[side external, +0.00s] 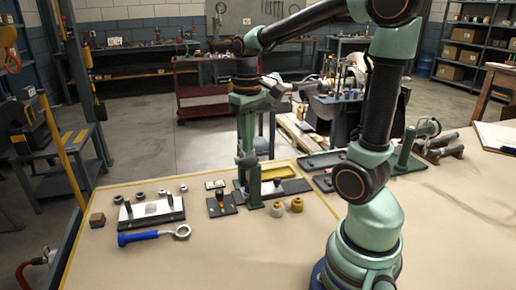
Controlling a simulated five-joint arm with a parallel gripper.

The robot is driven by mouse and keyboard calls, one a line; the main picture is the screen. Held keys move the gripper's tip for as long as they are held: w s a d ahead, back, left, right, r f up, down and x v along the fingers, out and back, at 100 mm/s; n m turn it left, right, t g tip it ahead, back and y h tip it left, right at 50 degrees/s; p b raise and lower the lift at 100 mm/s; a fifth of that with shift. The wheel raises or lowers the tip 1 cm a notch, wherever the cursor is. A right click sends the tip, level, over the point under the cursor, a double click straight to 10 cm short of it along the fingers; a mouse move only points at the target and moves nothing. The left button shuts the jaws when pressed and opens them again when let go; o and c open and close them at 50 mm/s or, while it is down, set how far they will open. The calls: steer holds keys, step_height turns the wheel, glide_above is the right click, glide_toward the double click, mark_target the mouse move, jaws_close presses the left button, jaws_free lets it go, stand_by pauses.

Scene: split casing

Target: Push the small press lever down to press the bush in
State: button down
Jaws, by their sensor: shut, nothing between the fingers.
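My arm reaches in from the right and hangs down over the work mat. My gripper (247,160) is shut and empty, pointing down at a green upright post (254,188) that seems to be part of the small press. The gripper and the post overlap in this view, so I cannot tell whether they touch. The press lever cannot be told apart from my gripper here. The bush is not clearly visible. Two small tan, brass-like round parts (297,204) stand just right of the post.
Left of the post are a dark block with a black knob (221,203), a casing plate on a dark base (150,211), several small rings and a blue-handled tool (152,235). A green stand (405,150) is at right.

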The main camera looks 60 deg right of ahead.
steer(key=shift+f, duration=0.65)
steer(key=shift+f, duration=0.2)
